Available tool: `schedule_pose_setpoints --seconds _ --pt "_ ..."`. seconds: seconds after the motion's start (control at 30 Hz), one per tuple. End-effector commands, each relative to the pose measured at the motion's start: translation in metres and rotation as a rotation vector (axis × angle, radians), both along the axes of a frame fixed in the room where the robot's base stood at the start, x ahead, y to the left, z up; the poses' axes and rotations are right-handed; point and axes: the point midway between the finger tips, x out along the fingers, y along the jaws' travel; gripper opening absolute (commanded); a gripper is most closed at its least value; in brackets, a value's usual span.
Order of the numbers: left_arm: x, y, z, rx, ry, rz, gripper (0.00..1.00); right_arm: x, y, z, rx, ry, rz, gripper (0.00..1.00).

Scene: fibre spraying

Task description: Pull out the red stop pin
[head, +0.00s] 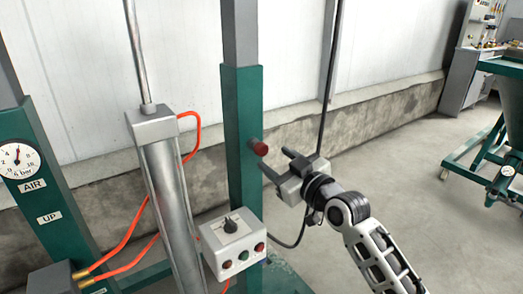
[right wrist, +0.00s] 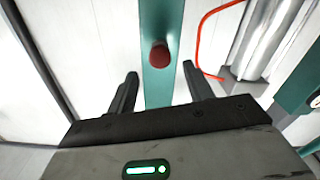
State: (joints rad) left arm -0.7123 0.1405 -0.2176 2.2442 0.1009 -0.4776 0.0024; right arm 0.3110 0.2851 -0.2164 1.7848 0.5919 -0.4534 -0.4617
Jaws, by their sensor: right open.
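The red stop pin (head: 259,147) sticks out from the side of the green upright post (head: 244,112) in the head view. In the right wrist view the red pin (right wrist: 158,54) stands on the green post (right wrist: 161,82), beyond the fingertips and roughly between them. My right gripper (head: 276,162) is open and empty, just right of the pin in the head view, with its fingers pointing toward it. The fingers also show in the right wrist view (right wrist: 159,75), apart from the pin. My left gripper is not in view.
A control box (head: 231,243) with a knob and buttons sits below the pin. A metal cylinder (head: 168,190) with orange hoses stands left of the post. A black cable (head: 329,80) hangs behind my right gripper. The floor at right is clear up to a green frame (head: 470,165).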

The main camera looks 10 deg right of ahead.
Motion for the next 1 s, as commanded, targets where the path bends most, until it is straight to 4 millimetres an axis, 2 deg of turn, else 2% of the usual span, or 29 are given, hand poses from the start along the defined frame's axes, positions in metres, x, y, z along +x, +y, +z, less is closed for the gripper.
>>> schedule_pose_setpoints --seconds 0.1,0.3,0.5,0.77,0.93,0.97,1.0 --pt "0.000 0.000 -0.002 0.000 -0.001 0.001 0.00 0.025 0.010 0.000 0.002 0.001 -0.001 0.52" --pt "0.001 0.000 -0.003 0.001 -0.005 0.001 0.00 0.052 0.021 0.000 0.001 0.000 0.000 0.52" --pt "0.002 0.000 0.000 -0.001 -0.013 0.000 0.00 0.063 0.026 0.000 0.001 0.000 0.000 0.52" --pt "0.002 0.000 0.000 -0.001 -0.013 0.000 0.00 0.064 0.026 0.000 0.000 0.001 0.000 0.52" --pt "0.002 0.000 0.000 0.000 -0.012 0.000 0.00 0.064 0.026 -0.001 0.000 0.001 0.000 0.07" --pt "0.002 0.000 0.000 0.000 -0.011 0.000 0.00 0.064 0.026 -0.001 0.001 0.001 0.000 0.00" --pt "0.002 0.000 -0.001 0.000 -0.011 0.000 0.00 0.064 0.026 -0.001 0.000 0.001 0.000 0.00"
